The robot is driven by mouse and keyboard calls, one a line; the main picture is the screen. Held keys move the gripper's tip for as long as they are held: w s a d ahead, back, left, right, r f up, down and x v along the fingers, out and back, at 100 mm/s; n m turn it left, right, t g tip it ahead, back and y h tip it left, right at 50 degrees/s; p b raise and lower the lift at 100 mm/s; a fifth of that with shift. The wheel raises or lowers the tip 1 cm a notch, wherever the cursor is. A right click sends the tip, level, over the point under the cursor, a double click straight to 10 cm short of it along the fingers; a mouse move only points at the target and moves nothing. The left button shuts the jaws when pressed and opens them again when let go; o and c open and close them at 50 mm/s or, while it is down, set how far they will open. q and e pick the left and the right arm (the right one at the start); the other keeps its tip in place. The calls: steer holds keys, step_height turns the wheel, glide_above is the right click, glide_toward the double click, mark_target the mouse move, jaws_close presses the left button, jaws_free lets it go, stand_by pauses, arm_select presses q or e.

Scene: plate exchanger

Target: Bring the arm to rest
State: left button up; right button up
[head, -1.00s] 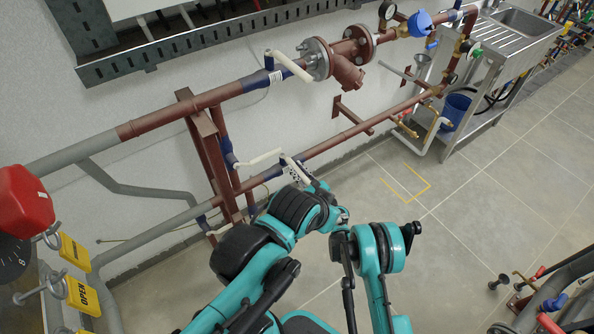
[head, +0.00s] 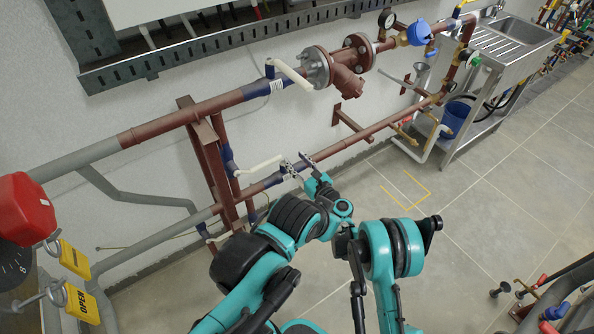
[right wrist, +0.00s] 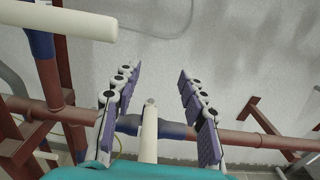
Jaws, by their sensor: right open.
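My right gripper (head: 297,161) is in front of the lower pipe in the head view. In the right wrist view its two padded fingers (right wrist: 158,72) are spread apart with nothing gripped between them. A white lever handle (right wrist: 149,132) with a blue valve sleeve (right wrist: 172,129) on the lower pipe shows between the fingers, and I cannot tell how far off it is. A second white lever (right wrist: 62,19) is at the upper left there; it also shows left of the gripper in the head view (head: 262,165). My left gripper is not seen.
Red-brown and grey pipes (head: 160,130) run along the wall, with an upper white lever (head: 292,73) and a flanged fitting (head: 347,82). A sink (head: 512,32) and blue bucket (head: 455,117) stand at the upper right. Floor (head: 480,225) right of my arm is open.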

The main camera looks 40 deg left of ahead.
steer(key=shift+r, duration=0.65)
